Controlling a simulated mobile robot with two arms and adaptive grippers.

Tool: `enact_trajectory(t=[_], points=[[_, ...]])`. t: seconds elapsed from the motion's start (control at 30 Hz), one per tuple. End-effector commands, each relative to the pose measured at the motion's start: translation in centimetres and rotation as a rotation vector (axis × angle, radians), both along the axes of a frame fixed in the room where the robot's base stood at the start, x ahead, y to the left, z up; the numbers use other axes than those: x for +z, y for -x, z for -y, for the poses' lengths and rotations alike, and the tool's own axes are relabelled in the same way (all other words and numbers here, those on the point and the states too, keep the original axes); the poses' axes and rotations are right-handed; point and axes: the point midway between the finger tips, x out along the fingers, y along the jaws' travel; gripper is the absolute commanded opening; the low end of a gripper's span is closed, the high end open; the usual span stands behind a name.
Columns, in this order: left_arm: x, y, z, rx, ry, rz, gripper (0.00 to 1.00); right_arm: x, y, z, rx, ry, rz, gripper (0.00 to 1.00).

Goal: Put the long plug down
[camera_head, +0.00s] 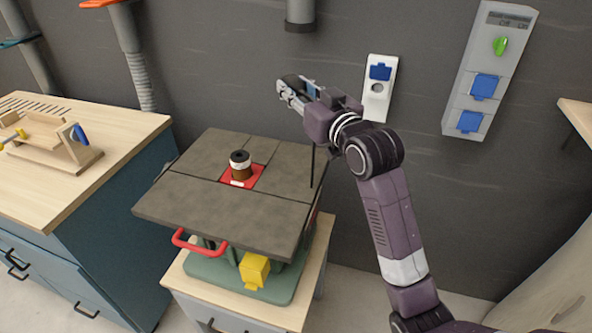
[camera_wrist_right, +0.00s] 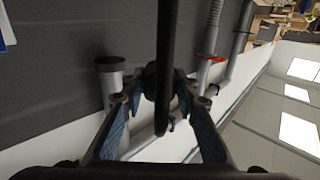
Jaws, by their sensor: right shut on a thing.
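My right gripper (camera_head: 290,94) is raised in front of the dark wall, to the left of the small wall socket. In the wrist view its two fingers (camera_wrist_right: 157,88) are shut on a long black piece (camera_wrist_right: 166,60), which I take for the long plug. The piece runs from the top edge down between the fingers. In the head view the plug is mostly hidden by the gripper. A thin black cord or rod (camera_head: 313,168) hangs below the gripper, in front of the machine table's right side. My left gripper is not in view.
The grey machine table (camera_head: 180,200) with a spindle (camera_head: 240,162) stands below my gripper. A white wall socket (camera_head: 377,105) and a taller socket panel (camera_head: 462,100) are on the wall. A wooden workbench (camera_head: 50,195) is at the left.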

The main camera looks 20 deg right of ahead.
Motion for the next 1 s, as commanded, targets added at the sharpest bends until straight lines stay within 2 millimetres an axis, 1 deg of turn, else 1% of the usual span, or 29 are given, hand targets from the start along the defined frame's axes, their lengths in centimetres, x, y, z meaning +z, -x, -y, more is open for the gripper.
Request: enact_trajectory(t=[0.03, 0.1, 0.17, 0.2, 0.27, 0.6, 0.7, 0.8, 0.97, 1.0], points=[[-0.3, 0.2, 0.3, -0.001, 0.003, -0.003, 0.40, 0.8, -0.3, 0.2, -0.003, 0.000, 0.004, 0.00], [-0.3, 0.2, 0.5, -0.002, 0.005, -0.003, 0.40, 1.3, -0.6, 0.4, -0.006, 0.000, 0.002, 0.00], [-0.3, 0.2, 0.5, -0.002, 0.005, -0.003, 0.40, 1.2, -0.7, 0.5, -0.008, -0.001, -0.002, 0.00], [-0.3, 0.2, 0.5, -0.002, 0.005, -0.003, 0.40, 0.7, -0.8, 0.6, -0.008, -0.001, -0.004, 0.00], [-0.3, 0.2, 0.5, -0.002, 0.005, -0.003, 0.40, -0.4, -0.8, 0.6, -0.008, -0.002, -0.007, 0.00], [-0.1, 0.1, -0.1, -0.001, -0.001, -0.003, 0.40, -9.5, -0.7, 0.6, -0.008, -0.001, -0.008, 0.00], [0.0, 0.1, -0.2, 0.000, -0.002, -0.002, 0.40, -11.7, -0.7, 0.6, -0.008, 0.000, -0.005, 0.00], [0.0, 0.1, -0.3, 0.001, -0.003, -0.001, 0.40, -13.2, -0.7, 0.6, -0.009, 0.000, -0.003, 0.00], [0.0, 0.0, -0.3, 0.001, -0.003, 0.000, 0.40, -14.4, -0.7, 0.5, -0.008, 0.000, -0.001, 0.00], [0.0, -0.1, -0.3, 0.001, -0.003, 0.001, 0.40, -14.9, -0.7, 0.5, -0.008, 0.001, -0.003, 0.00]])
